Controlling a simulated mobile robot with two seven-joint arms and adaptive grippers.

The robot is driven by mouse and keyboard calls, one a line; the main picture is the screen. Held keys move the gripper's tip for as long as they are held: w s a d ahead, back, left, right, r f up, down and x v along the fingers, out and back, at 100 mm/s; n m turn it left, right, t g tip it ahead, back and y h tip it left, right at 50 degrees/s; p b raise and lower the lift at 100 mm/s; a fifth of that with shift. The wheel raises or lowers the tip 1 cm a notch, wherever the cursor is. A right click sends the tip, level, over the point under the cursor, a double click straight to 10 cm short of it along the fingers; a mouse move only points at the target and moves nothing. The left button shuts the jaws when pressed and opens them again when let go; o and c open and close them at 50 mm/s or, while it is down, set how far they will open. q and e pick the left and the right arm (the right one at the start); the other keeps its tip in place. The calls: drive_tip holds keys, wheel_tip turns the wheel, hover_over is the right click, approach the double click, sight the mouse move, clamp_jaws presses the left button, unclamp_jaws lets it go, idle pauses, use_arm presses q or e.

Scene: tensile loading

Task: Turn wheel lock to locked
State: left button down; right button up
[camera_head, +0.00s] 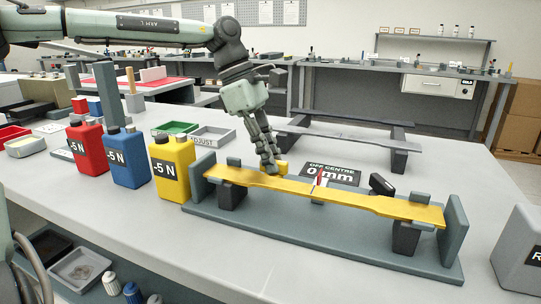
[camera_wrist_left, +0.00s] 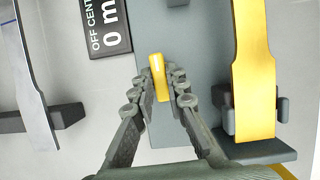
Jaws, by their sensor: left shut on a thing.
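My left gripper (camera_head: 268,168) reaches down from the left arm, beside the long yellow bar (camera_head: 385,205) on its far side. In the left wrist view the gripper (camera_wrist_left: 160,88) is shut on a small yellow piece (camera_wrist_left: 158,70), which stands between its fingertips, apart from the yellow bar (camera_wrist_left: 252,65). The bar rests on dark supports over a grey-green base (camera_head: 310,242) with upright end plates. I cannot pick out a wheel lock in either view. My right gripper is out of view.
Yellow (camera_head: 172,165), blue (camera_head: 124,158) and red (camera_head: 87,147) "-5 N" containers stand left of the base. An "OFF CENTRE 0 mm" sign (camera_head: 331,174) lies behind the bar. A grey bar (camera_head: 345,135) on supports is farther back.

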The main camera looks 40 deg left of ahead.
use_arm(q)
drive_tip(key=c, duration=1.5)
unclamp_jaws()
drive_tip(key=shift+c, duration=0.2)
drive_tip(key=shift+a+r, duration=0.1)
drive_tip(key=shift+r, duration=0.2)
drive_tip(key=v, duration=1.1)
drive_tip(key=shift+r, duration=0.25)
drive_tip(key=shift+s, duration=0.1)
